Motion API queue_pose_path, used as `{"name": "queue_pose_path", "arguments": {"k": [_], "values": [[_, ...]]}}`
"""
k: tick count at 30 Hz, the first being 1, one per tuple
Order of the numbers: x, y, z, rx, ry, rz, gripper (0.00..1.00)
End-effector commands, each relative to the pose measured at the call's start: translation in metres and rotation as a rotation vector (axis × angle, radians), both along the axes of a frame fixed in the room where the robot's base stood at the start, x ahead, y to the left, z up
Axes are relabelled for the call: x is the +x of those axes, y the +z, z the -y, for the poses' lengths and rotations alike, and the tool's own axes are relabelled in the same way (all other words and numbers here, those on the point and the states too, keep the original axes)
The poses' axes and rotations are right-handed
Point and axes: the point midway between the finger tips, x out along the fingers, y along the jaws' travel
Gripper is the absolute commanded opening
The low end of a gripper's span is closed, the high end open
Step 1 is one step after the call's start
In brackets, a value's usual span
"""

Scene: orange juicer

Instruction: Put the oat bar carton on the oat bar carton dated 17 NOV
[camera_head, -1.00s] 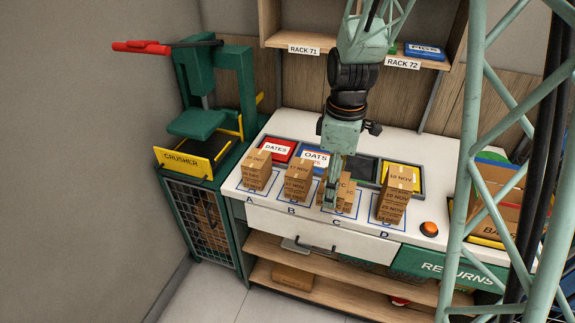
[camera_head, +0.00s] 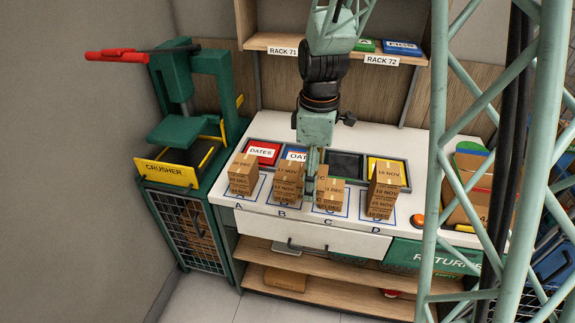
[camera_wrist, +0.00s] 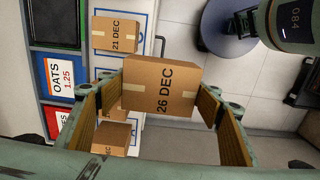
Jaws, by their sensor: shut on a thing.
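My gripper (camera_head: 309,192) is shut on an oat bar carton marked 26 DEC (camera_wrist: 160,88), which shows clearly between the fingers in the wrist view. In the head view the fingers partly hide this carton (camera_head: 321,171). The gripper is between stacks B and C, close beside stack B. The carton marked 17 NOV (camera_head: 288,170) is at the top of stack B, to the left of my gripper. In the wrist view the held carton covers much of what lies below. I cannot tell whether it touches stack B.
Stack C (camera_head: 331,190) has a 21 DEC carton (camera_wrist: 115,34) on top. Stack A (camera_head: 243,174) and stack D (camera_head: 383,190) stand at either side. Bins line the back of the white counter (camera_head: 225,197).

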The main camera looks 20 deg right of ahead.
Motion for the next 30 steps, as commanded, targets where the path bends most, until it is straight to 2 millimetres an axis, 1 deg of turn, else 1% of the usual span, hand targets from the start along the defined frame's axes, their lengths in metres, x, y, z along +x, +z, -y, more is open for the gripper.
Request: {"name": "queue_pose_path", "arguments": {"k": [5,24,30], "values": [[0.018,-0.002,-0.004,0.0,0.001,0.0,0.46],[0.111,-0.011,-0.021,0.0,0.001,0.0,0.46],[0.135,-0.013,-0.025,0.0,0.0,0.001,0.46]]}}
